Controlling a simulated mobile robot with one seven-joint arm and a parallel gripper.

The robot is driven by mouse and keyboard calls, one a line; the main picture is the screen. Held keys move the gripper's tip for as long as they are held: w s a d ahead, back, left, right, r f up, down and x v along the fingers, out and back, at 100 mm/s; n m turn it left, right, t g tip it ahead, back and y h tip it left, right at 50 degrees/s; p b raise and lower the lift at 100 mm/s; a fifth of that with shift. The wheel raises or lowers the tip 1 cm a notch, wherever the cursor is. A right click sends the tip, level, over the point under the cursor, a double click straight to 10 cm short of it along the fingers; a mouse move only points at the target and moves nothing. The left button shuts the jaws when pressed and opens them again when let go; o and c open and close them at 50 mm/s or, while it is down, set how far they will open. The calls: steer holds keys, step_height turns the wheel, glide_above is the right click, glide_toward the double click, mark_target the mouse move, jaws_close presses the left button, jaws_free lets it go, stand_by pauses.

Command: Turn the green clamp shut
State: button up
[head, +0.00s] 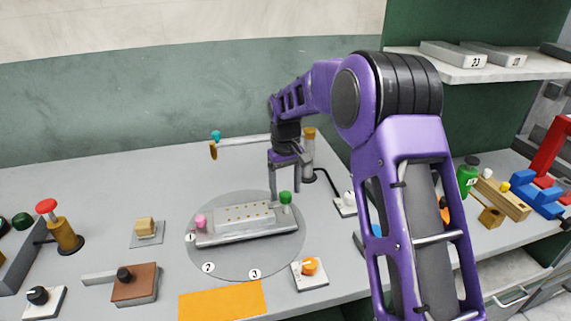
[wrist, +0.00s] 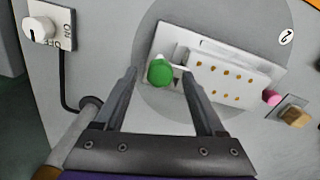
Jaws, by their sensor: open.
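The green clamp (head: 285,197) is a round green knob at the right end of a grey mould plate (head: 240,238). My gripper (head: 282,196) is open and points down at the green clamp. In the wrist view the green clamp (wrist: 160,72) lies between the two fingertips of my gripper (wrist: 160,75), with a gap on each side, nearer the left finger in height than I can judge exactly. A pink clamp (head: 200,221) is at the plate's left end; it also shows in the wrist view (wrist: 271,97).
The plate lies on a grey disc (head: 230,266) marked with numbers. A post with a horizontal arm (head: 245,141) stands behind it. An orange knob box (head: 309,268), an orange mat (head: 222,301) and a brown block (head: 135,285) are in front. A white switch box (wrist: 45,28) is nearby.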

mark_target(286, 194)
step_height(286, 194, up, 17)
steer(key=shift+f, duration=0.2)
steer(key=shift+d, duration=0.1)
